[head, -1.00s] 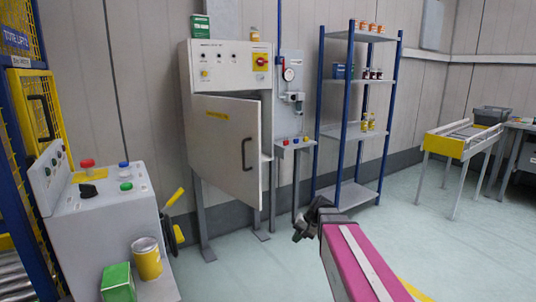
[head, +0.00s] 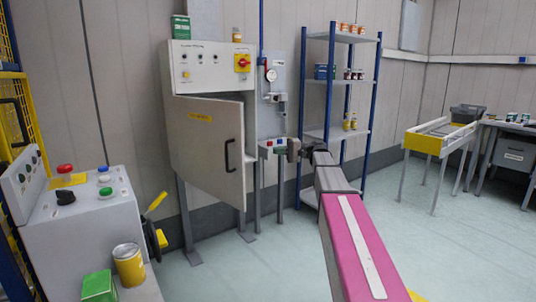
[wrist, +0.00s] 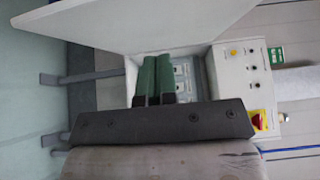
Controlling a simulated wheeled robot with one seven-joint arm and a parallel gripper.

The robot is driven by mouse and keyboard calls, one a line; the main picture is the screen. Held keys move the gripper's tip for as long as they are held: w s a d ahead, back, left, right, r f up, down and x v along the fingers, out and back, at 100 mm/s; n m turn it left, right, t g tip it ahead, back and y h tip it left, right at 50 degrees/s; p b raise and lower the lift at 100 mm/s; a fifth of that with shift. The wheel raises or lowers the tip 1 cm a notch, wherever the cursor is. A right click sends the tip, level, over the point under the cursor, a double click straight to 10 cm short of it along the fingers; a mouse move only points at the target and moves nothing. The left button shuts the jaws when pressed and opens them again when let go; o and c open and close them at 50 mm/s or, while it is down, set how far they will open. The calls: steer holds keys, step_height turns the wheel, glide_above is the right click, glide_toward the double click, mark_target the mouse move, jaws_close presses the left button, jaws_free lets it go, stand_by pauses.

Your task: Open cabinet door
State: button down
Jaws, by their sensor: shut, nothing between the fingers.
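The light grey cabinet (head: 172,100) stands on legs against the wall. Its door (head: 206,150) is ajar, swung out toward me, with the gap along its right side. A dark vertical handle (head: 229,155) is on the door's outer face. My gripper (head: 281,149) is to the right of the door's free edge, apart from the handle. In the wrist view, the closed green fingers (wrist: 157,62) point at the cabinet opening, with the door (wrist: 140,24) at the upper left. Nothing is visible between the fingers. Part of the interior shows behind them.
A control console (head: 80,220) with buttons, a yellow can (head: 129,265) and a green box (head: 99,286) stands at left. A blue-post shelf (head: 333,135) is right of the cabinet.

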steer(key=s+a, duration=0.2)
steer(key=a, duration=0.9)
steer(key=shift+s+a, duration=0.3)
steer(key=shift+s, duration=0.1)
steer(key=s+a+m+t, duration=0.1)
steer(key=s+a+t, duration=0.1)
steer(key=s+a, duration=0.7)
steer(key=shift+a+m, duration=0.3)
steer(key=shift+a, duration=0.85)
